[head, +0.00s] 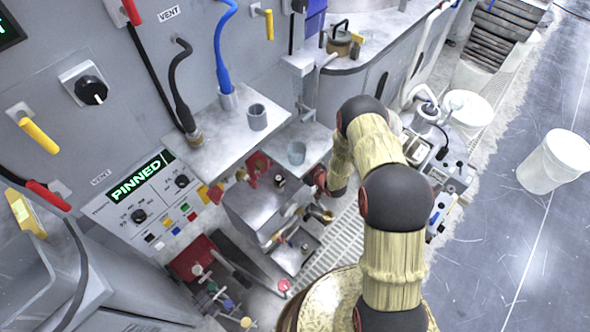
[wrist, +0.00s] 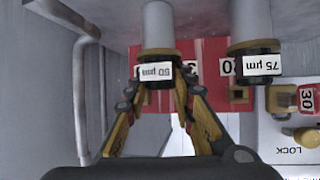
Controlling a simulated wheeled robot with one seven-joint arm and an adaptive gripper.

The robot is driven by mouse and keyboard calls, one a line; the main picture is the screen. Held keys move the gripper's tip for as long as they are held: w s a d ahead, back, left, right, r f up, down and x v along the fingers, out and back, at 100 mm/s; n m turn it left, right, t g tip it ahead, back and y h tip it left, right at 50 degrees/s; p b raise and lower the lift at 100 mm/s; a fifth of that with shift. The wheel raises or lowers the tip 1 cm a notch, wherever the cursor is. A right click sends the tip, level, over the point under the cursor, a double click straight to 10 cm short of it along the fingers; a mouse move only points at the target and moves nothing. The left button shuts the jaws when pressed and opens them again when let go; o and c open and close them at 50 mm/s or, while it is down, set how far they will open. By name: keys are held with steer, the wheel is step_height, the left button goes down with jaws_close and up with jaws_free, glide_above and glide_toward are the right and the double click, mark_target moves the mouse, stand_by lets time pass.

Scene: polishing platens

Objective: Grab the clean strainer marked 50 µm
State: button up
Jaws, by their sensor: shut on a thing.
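The strainer marked 50 µm (wrist: 157,40) is a pale grey cylinder with a dark collar and a white label, which reads upside down in the wrist view. My gripper (wrist: 156,94) is shut on its dark collar, one finger on each side. A second, similar strainer marked 75 µm (wrist: 244,25) stands to the right, apart from my fingers. Whether either strainer is clean cannot be told here. In the head view my arm reaches down to the grey bench unit, and the held strainer cannot be made out.
A red panel with white number tags (wrist: 209,62) lies behind the strainers. A tag marked 30 (wrist: 307,98) and a LOCK plate (wrist: 292,150) are at the right. A metal pipe (wrist: 78,100) runs along the left. A grey cup (head: 257,117) stands on the shelf.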

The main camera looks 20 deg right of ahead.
jaws_close()
steer(key=shift+r, duration=0.15)
